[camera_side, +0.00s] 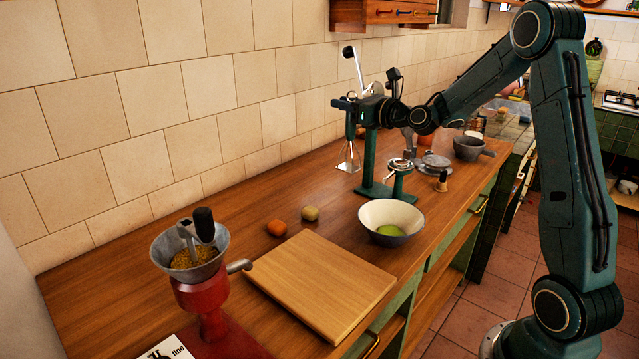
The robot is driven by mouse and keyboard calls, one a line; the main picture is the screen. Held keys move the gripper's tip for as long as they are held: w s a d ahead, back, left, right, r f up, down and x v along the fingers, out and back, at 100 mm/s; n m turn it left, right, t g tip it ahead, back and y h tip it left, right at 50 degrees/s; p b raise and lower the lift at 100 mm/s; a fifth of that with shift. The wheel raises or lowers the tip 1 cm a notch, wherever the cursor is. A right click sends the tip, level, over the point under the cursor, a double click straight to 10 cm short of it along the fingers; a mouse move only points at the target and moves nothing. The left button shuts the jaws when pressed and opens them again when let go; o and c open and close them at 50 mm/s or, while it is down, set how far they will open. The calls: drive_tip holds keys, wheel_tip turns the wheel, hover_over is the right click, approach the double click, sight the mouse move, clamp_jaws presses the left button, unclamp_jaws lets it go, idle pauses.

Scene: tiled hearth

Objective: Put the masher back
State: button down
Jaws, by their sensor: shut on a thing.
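The masher (348,157) hangs upright with its metal head down, in front of the tiled wall and above the counter. My gripper (351,103) is shut on the masher near the top of its handle. The masher's head appears clear of the counter, though its exact height is hard to judge. Behind or beside my gripper stands a green lever press (369,160) with a raised metal lever and black knob; my gripper and wrist partly cover its upper part. I cannot make out a holder for the masher.
A white bowl (408,214) with something green inside stands before the press. A wooden board (320,285), an orange fruit (276,228), a brownish fruit (310,214) and a red grinder (202,296) are nearer. A grey pot (467,149) stands farther back. The counter along the wall is mostly free.

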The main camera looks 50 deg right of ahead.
sight(344, 152)
wheel_tip(344, 152, down, 9)
idle(0.3)
drive_tip(key=shift+f, duration=0.1)
drive_tip(key=shift+f, duration=1.95)
drive_tip(key=c, duration=1.2)
unclamp_jaws()
drive_tip(key=shift+c, duration=0.2)
drive_tip(key=shift+s, duration=3.75)
